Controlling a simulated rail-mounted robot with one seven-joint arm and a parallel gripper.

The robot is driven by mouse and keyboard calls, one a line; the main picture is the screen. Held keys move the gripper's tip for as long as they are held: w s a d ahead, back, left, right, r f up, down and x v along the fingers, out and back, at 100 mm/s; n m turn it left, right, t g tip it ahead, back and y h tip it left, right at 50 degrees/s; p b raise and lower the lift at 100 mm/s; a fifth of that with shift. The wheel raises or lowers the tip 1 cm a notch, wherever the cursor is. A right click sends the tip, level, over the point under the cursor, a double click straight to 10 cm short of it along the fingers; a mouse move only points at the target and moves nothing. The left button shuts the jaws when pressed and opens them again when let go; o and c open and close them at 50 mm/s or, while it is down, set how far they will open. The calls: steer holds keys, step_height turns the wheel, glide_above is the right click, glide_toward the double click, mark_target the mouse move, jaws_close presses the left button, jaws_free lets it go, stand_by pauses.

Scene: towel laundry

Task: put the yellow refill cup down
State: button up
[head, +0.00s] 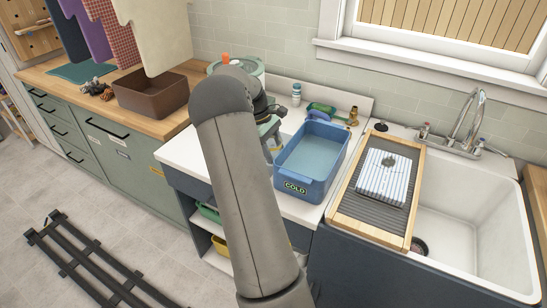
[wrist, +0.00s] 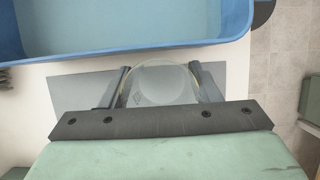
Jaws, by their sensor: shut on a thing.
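In the wrist view my gripper (wrist: 159,72) has its two dark fingers on either side of a round, see-through cup (wrist: 160,88) with a thin yellowish rim. The fingers are shut on this cup, which I take as the yellow refill cup. It is seen from above, over a grey mat (wrist: 72,90) on the white counter. I cannot tell whether its base touches the mat. In the head view my arm covers most of the gripper and the cup, just left of the blue COLD tub (head: 293,182).
The blue tub's wall (wrist: 140,52) lies close beyond the fingers. A wooden-framed drain rack (head: 345,205) with a striped folded towel (head: 385,176) and a white sink (head: 475,235) are to the right. A brown bin (head: 150,98) stands left. Bottles and a brush line the back.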

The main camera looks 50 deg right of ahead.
step_height(320, 180, up, 14)
steer(key=b, duration=0.1)
steer(key=shift+r, duration=0.2)
